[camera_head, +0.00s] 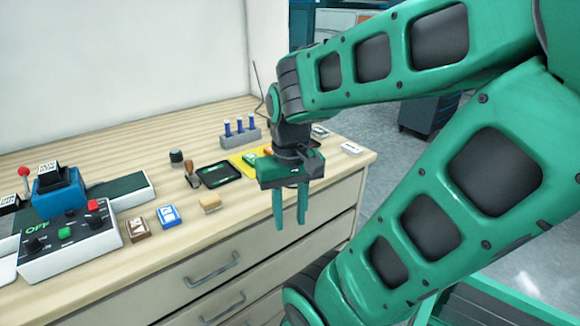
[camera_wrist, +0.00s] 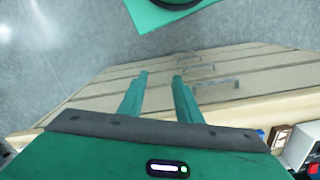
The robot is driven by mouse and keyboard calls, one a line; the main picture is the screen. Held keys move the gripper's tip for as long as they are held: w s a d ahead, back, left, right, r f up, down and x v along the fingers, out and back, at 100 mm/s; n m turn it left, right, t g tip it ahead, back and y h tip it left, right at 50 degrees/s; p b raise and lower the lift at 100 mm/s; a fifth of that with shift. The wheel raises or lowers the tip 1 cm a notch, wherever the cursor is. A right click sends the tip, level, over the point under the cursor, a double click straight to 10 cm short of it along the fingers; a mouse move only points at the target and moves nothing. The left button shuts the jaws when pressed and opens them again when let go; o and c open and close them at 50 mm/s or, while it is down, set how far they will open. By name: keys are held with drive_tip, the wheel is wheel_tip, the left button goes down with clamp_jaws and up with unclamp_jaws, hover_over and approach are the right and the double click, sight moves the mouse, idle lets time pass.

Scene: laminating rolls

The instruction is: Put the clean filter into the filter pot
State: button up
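I see no clean filter and no filter pot that I can make out in either view. My gripper (camera_head: 291,224) hangs fingers-down in front of the bench's drawer fronts, just off the front edge of the bench top. Its two green fingers are apart with nothing between them. In the wrist view the fingers (camera_wrist: 160,76) also show apart and empty, with the drawer fronts behind them. My wrist hides part of the bench top's right side.
The wooden bench top (camera_head: 250,232) carries a control box (camera_head: 70,246), a blue device (camera_head: 60,192), small boxes, a black tray (camera_head: 216,174), a wooden-handled stamp (camera_head: 190,172), a rack of blue-topped pieces (camera_head: 240,136) and a yellow mat (camera_head: 238,158). Drawer handles (camera_head: 213,270) stick out in front.

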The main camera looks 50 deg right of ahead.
drive_tip(key=o, duration=0.6)
drive_tip(key=shift+s+r, duration=0.2)
drive_tip(key=shift+s, duration=0.05)
drive_tip(key=shift+c, duration=0.2)
drive_tip(key=o, duration=0.5)
drive_tip(key=shift+w+d+r+m, duration=0.1)
drive_tip(key=shift+d+r+m, duration=0.2)
drive_tip(key=shift+r, duration=0.2)
drive_tip(key=shift+c, duration=0.2)
drive_tip(key=w+d+r+m, duration=0.2)
drive_tip(key=w+d+m, duration=0.1)
drive_tip(key=w+d, duration=0.1)
drive_tip(key=w+d+r+m, duration=0.2)
drive_tip(key=w+d+m, duration=0.1)
drive_tip(key=w+d, duration=0.2)
drive_tip(key=w+d+r+m, duration=0.2)
drive_tip(key=w+d+m, duration=0.2)
drive_tip(key=d, duration=0.2)
drive_tip(key=shift+w+d, duration=0.25)
drive_tip(key=shift+w+d+f, duration=0.1)
drive_tip(key=shift+d+f, duration=0.1)
drive_tip(key=shift+f, duration=0.05)
wheel_tip(320, 180, down, 5)
drive_tip(key=shift+r, duration=0.1)
drive_tip(key=shift+s+d+f, duration=0.15)
drive_tip(key=shift+s+f, duration=0.05)
drive_tip(key=shift+f, duration=1.15)
drive_tip(key=shift+s+d+f, duration=0.15)
drive_tip(key=shift+f, duration=1.2)
